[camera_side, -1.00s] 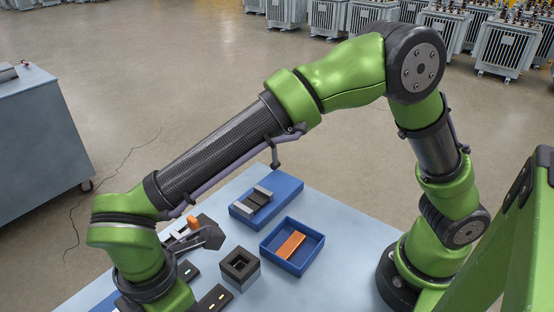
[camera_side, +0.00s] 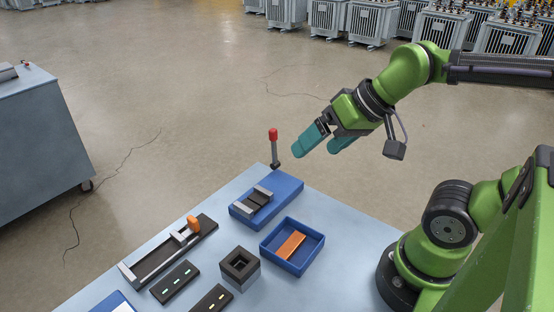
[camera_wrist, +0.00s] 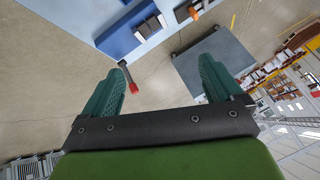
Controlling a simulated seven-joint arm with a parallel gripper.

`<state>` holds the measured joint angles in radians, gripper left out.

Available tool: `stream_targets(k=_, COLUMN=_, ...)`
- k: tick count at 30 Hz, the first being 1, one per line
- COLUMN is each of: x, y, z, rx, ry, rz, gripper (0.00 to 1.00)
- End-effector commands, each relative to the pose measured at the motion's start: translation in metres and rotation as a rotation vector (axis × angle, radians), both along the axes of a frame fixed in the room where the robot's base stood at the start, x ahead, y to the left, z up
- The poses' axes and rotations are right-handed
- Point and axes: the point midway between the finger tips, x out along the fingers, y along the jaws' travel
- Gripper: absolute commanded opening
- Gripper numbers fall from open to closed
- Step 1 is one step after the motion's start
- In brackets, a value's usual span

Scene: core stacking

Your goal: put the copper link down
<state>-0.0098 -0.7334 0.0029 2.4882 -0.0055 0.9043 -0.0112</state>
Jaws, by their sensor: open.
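The copper link (camera_side: 291,245) is a flat orange-brown bar. It lies in the blue open tray (camera_side: 318,249) on the table, apart from my gripper. My gripper (camera_side: 318,149) has two teal fingers, spread apart with nothing between them. It is raised, up and right of the tray in the side view, near the table's far end. In the wrist view my open gripper (camera_wrist: 163,66) shows an empty gap with floor behind it. I cannot make out the copper link in the wrist view.
A blue block with grey and black bars (camera_side: 264,200) lies behind the tray. A dark square hollow block (camera_side: 239,268) stands left of it. A rail with an orange-handled clamp (camera_side: 180,245) lies further left. A red-topped post (camera_side: 274,148) rises at the far corner.

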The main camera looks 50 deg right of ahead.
Motion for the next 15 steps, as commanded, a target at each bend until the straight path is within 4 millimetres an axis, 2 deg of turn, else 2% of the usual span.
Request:
stream_targets(k=1, x=-0.0019, y=-0.0024, z=-0.0004, rx=0.01, ry=-0.006, rz=-0.018, gripper=0.85)
stream_targets(k=5, x=-0.0026, y=-0.0031, z=-0.001, rx=0.015, ry=-0.007, rz=-0.028, gripper=0.65)
stream_targets(k=15, x=-0.0026, y=0.0003, z=-0.001, rx=0.013, ry=-0.005, rz=-0.01, gripper=0.63)
